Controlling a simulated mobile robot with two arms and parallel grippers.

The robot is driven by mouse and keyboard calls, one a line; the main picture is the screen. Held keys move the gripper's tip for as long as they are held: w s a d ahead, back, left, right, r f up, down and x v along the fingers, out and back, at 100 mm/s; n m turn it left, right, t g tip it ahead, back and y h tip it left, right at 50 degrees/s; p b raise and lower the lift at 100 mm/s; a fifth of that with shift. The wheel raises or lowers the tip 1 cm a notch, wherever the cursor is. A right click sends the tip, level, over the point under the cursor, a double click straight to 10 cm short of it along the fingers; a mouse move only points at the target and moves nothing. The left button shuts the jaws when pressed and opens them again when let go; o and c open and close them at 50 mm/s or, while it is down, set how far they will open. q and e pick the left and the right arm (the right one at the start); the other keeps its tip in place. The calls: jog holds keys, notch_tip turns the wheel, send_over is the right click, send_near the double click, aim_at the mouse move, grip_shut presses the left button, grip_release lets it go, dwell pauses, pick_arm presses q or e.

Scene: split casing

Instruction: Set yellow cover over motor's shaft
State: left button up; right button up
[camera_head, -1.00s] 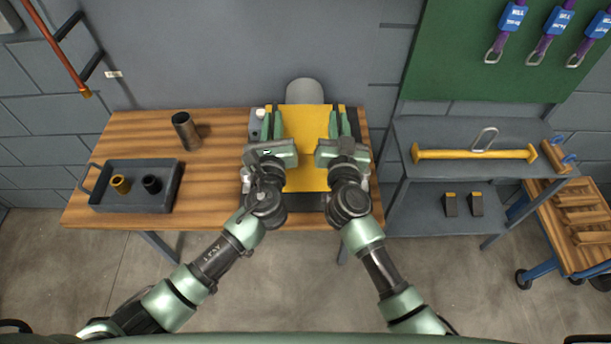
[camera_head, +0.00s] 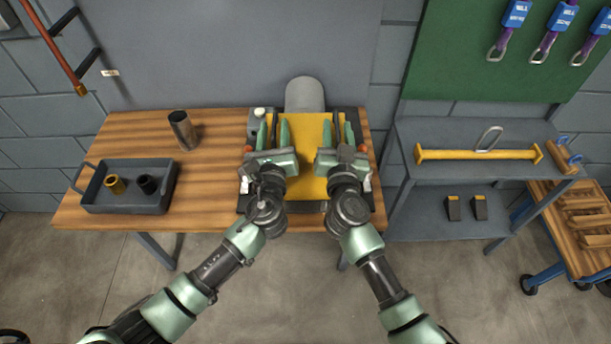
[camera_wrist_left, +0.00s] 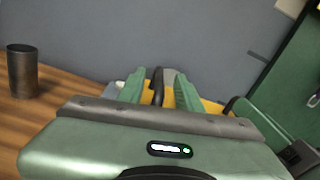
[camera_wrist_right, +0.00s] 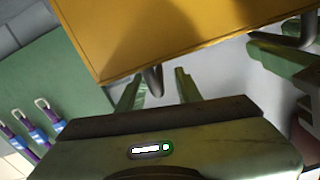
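The yellow cover (camera_head: 308,165) lies between my two grippers at the back of the table, with its flat top facing up. The motor's grey rounded end (camera_head: 304,95) shows behind it; the shaft is hidden. My left gripper (camera_head: 273,133) is open around the cover's left dark handle, with a finger on each side; the handle shows between the fingers in the left wrist view (camera_wrist_left: 158,86). My right gripper (camera_head: 338,132) is open around the right handle (camera_wrist_right: 153,82), with gaps beside it. I cannot tell how fully the cover is seated.
A grey tray (camera_head: 125,208) with a yellow and a black ring stands at the table's left. A dark metal cylinder (camera_head: 183,130) stands behind it. The wood between is clear. A grey shelf (camera_head: 480,165) with a yellow bar (camera_head: 478,154) stands at the right.

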pick_arm(q)
jog(key=shift+s+f, duration=0.1)
jog(key=shift+s, duration=0.3)
pick_arm(e)
jog(key=shift+w, duration=0.1)
jog(key=shift+s, duration=0.3)
pick_arm(q)
jog(key=s, duration=1.1)
pick_arm(e)
jog(key=s, duration=1.1)
jog(key=shift+s+d, duration=0.15)
jog(key=shift+s, duration=0.15)
pick_arm(q)
jog(key=shift+s+d, duration=0.1)
